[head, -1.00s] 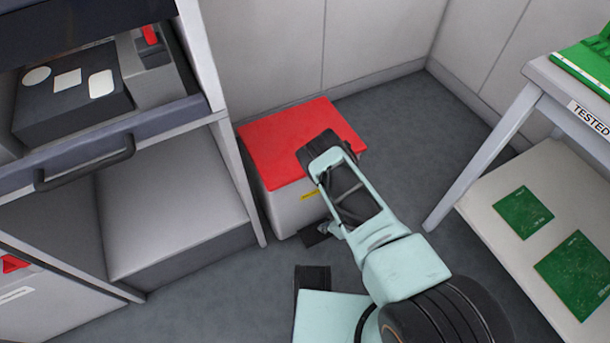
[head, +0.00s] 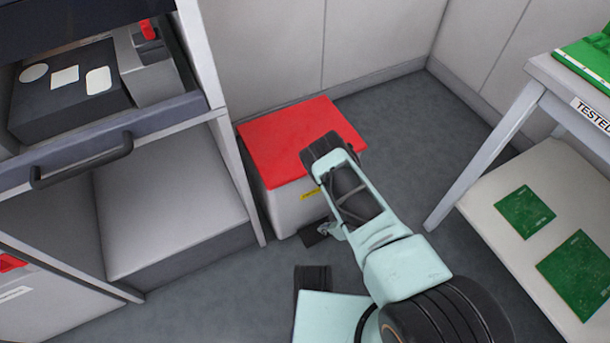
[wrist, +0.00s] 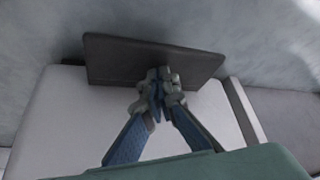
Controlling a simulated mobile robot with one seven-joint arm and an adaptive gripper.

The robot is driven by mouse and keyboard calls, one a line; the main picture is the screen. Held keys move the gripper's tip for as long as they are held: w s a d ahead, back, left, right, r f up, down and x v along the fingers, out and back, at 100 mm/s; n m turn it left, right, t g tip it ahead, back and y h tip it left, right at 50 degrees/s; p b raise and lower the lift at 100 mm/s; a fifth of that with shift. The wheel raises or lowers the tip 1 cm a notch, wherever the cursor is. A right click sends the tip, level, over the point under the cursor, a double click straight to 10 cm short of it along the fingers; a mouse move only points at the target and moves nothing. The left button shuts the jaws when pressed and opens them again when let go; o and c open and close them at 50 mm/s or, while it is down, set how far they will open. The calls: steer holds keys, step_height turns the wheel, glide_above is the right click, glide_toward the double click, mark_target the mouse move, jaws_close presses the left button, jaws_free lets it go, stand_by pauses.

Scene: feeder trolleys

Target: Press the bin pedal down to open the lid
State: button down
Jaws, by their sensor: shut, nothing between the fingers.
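The bin is a pale box (head: 287,211) with a red lid (head: 285,135), standing on the floor beside the cabinet. The lid lies flat and shut. Its pedal (head: 312,239) is a dark plate low at the bin's front, partly hidden by my arm. In the wrist view the pedal (wrist: 115,60) is a wide dark plate against the pale bin body (wrist: 60,120). My gripper (wrist: 160,82) is shut and empty, its fingertips overlapping the pedal's near edge. I cannot tell whether they touch it. In the head view my gripper (head: 327,230) is small, right of the pedal.
A grey cabinet (head: 175,200) with an open drawer (head: 165,118) stands close on the left. A trolley (head: 485,160) with green boards (head: 525,212) stands on the right. Walls close off the back. Grey floor (head: 400,130) is free between bin and trolley.

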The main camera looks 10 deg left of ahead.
steer(key=shift+f+b, duration=0.3)
steer(key=shift+f, duration=1.35)
steer(key=shift+r, duration=0.1)
step_height(320, 180, up, 9)
steer(key=p, duration=0.7)
stand_by(0.8)
